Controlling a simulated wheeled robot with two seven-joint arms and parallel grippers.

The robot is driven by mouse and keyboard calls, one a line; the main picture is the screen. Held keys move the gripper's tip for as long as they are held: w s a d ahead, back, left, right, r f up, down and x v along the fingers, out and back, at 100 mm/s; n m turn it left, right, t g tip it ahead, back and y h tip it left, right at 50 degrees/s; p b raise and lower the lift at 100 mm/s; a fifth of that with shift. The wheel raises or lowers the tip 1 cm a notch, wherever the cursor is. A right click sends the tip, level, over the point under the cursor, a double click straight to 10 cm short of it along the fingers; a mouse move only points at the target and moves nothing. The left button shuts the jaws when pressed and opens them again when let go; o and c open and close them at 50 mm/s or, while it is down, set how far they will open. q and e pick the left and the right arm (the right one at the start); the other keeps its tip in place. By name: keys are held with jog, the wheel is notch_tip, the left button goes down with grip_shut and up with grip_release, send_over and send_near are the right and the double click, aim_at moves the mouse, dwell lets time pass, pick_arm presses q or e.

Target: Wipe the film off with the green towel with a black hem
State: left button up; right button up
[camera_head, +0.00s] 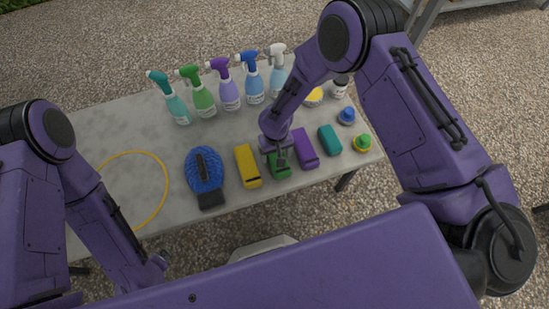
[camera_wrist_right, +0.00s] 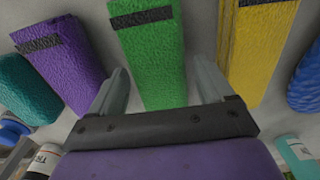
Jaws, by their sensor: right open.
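The green towel with a black hem (camera_head: 280,170) lies folded on the table, in the row of folded towels. In the right wrist view the green towel (camera_wrist_right: 152,55) lies between my right fingers, its black hem at the top. My right gripper (camera_head: 279,158) is open just over this towel; its fingers (camera_wrist_right: 162,80) stand on either side, and I cannot tell whether they touch it. My left gripper (camera_head: 154,268) is low by the table's front edge, its jaws unclear. A yellow ring (camera_head: 168,190) marks an area on the left of the table; I cannot make out film inside it.
A yellow towel (camera_head: 247,166) and a purple towel (camera_head: 305,149) flank the green one closely. A teal towel (camera_head: 330,140) lies further right. A blue brush or mitt (camera_head: 204,172) lies left of them. Several spray bottles (camera_head: 229,90) stand behind. The grey table (camera_head: 110,130) is bare around the ring.

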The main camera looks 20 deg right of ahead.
jog(key=c, duration=1)
notch_tip(320, 180, up, 6)
jog(key=p, duration=0.6)
jog(key=shift+r, duration=0.15)
